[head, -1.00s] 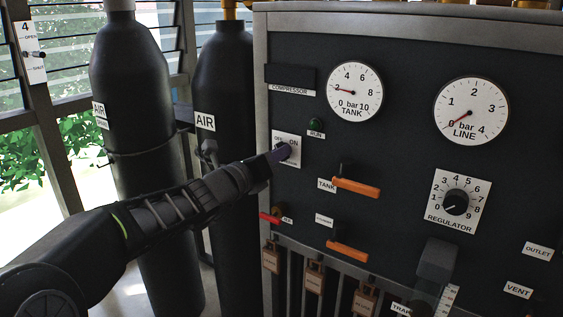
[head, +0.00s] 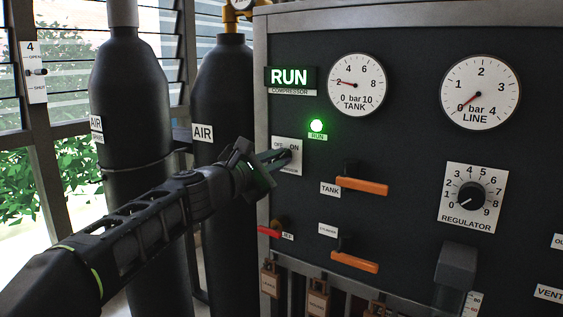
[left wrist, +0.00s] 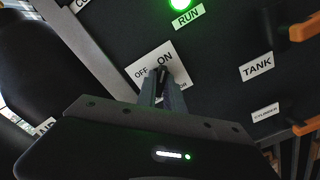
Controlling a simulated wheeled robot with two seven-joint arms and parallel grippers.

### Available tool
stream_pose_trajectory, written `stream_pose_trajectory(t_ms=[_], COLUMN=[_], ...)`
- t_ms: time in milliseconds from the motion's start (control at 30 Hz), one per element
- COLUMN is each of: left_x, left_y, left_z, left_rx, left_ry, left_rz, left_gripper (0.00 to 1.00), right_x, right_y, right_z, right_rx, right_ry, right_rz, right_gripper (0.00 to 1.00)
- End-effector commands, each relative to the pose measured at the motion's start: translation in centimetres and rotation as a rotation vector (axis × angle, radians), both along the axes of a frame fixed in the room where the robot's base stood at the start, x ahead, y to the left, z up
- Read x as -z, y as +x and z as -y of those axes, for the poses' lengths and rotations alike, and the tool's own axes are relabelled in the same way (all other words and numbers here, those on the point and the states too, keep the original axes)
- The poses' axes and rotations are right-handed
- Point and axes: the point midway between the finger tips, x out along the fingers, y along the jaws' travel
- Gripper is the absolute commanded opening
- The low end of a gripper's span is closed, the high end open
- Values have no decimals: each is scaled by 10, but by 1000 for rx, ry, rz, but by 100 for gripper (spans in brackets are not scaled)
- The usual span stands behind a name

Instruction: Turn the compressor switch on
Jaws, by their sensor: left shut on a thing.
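The compressor switch plate (head: 294,169), white with OFF and ON labels, is on the dark panel's left side. My left gripper (head: 286,156) is at the plate, its fingers shut on the small dark switch knob. In the left wrist view the fingers close on the black knob (left wrist: 162,74), which points toward the ON side. The green RUN lamp (head: 317,125) is lit, and the compressor sign (head: 289,77) glows RUN above it. My right gripper is not in view.
The panel also carries a tank gauge (head: 356,84), a line gauge (head: 480,92), a regulator dial (head: 471,196), orange tank (head: 361,186) and cylinder (head: 354,261) levers and a red jet lever (head: 270,232). Black air cylinders (head: 222,97) stand left of the panel.

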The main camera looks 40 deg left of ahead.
Motion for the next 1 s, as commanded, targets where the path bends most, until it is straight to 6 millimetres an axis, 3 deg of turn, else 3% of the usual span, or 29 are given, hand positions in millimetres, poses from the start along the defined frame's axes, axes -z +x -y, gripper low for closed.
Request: stream_pose_trajectory(t_ms=[333, 667, 1000], left_x=[0, -1, -1], left_y=[0, -4, -44], left_z=[0, 0, 1], left_rx=[1, 0, -1], left_ry=[-4, -4, -4], left_rz=[-1, 2, 2], left_gripper=[37, 37, 37], right_x=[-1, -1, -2], right_y=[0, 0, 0], right_z=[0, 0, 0], right_rx=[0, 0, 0], right_ry=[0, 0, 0], right_rz=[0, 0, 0], right_gripper=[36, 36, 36])
